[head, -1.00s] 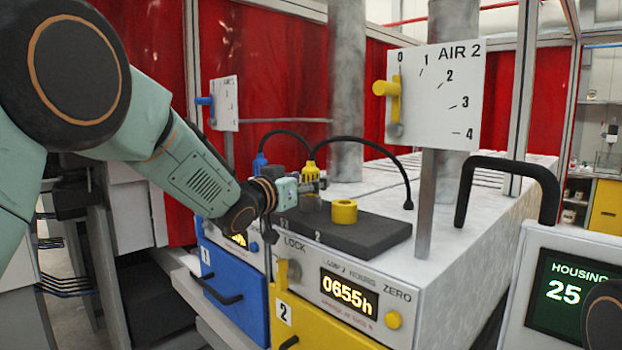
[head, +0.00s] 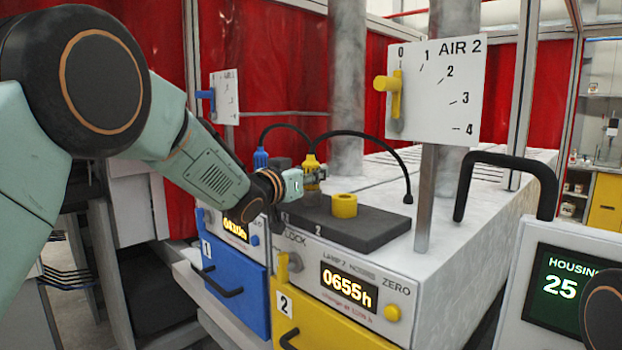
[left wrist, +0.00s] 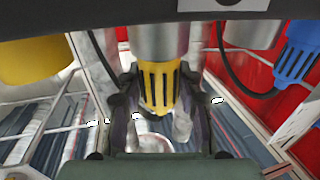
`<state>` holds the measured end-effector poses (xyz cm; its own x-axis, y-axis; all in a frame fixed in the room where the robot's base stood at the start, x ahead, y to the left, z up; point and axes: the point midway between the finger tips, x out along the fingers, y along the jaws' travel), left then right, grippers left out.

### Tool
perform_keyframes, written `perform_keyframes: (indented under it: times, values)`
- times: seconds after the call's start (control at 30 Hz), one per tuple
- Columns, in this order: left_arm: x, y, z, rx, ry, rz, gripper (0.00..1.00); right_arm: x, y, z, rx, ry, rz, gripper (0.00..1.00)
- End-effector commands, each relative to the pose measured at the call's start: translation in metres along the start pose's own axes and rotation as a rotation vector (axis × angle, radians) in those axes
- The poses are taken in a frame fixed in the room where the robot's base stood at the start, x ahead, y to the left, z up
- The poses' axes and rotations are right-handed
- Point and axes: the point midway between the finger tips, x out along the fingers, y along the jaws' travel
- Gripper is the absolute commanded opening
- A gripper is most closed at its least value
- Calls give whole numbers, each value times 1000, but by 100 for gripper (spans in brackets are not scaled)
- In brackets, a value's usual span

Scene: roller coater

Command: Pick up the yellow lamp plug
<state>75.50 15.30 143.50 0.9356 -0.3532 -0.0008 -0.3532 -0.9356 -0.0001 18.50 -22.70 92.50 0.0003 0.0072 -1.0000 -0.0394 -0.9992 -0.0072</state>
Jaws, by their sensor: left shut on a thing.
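The yellow lamp plug (head: 311,167) is at the end of a black cable, above the dark block on the machine top. My left gripper (head: 312,179) is at the plug, its fingers closed around it. In the left wrist view the ribbed yellow plug (left wrist: 159,84) sits between the two fingers of my left gripper (left wrist: 158,105), with a grey metal cylinder against its wider end. In the head view the gripper partly hides the plug's lower part. My right gripper is not in view.
A blue plug (head: 261,158) with its own black cable stands just left of the yellow one. The AIR 2 dial plate (head: 436,90) stands on a post at right.

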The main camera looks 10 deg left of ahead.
Motion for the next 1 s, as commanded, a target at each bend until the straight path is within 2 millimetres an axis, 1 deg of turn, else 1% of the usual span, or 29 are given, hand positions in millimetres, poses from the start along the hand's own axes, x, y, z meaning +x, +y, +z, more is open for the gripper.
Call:
perform_keyframes:
  times: [0.03, 0.2, 0.47, 0.57, 0.8, 0.9, 1.0]
  values:
    - [0, 0, -1, 0, 1, 0, 16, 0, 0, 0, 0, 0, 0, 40]
    - [0, 0, -1, 0, 2, 0, 1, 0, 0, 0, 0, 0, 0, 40]
    - [0, 0, -4, 1, 4, 0, 1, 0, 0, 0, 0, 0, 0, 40]
    - [0, 0, -15, 1, 7, 0, 1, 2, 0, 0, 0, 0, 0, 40]
    - [0, 0, -62, 4, 6, 0, 1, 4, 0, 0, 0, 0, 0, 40]
    - [0, 0, -79, 2, 6, 0, 1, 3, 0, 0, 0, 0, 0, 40]
    - [0, 0, -92, 2, 4, 1, 1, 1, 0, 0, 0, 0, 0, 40]
